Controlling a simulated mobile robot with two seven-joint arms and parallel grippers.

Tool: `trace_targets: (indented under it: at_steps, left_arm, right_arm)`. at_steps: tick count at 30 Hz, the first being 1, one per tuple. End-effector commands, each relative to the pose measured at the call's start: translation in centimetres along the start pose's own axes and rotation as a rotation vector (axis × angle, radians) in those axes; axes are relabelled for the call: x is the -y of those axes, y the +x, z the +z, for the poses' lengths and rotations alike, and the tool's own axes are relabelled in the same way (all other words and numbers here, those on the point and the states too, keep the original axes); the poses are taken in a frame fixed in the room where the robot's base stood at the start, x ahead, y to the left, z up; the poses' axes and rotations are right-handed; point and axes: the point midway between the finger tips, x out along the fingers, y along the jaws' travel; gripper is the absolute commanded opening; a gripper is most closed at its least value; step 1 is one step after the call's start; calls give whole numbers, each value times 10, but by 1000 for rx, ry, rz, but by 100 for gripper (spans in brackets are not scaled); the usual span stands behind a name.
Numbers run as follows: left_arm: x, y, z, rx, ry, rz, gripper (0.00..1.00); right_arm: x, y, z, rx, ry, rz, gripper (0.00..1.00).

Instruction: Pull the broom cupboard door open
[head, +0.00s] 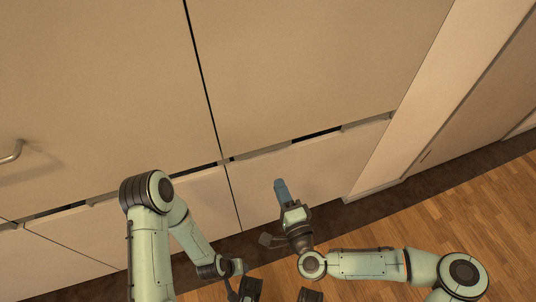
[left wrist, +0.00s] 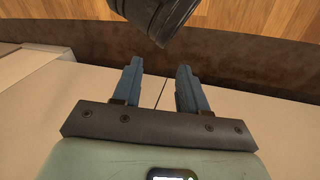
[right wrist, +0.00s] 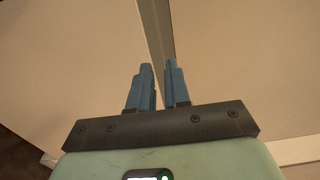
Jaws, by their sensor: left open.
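The tan cabinet front carries no label, so I cannot tell for sure which panel is the broom cupboard door. A tall panel (head: 490,90) stands at the right and looks closed. My right gripper (head: 281,190) hangs in front of the lower cabinet panels. In the right wrist view its blue fingers (right wrist: 160,85) are a small gap apart, with a vertical panel edge (right wrist: 160,30) behind or between them; contact is unclear. My left gripper (left wrist: 160,85) is open and empty, facing a lower panel seam; its fingers are hardly visible in the head view.
Recessed dark grip slots (head: 316,134) run between the upper and lower panels. A metal bar handle (head: 12,152) sits at the far left. A dark plinth strip (head: 425,182) meets the wooden floor (head: 480,210), which is clear at the right.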

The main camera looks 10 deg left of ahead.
Motion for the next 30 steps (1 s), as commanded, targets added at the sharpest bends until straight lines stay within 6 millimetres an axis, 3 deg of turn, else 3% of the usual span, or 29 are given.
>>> trace_targets:
  at_steps: [15, 21, 30]
  left_arm:
    - [8, 21, -28, -83, -6, -6, 43]
    - [10, 24, -31, -88, -9, -10, 43]
    - [11, 24, -31, -89, -9, -10, 43]
  right_arm:
    - [-1, 101, 1, 2, -1, 1, 17]
    - [-1, 118, 1, 3, -1, 3, 17]
    - [-1, 121, 1, 3, -2, 3, 17]
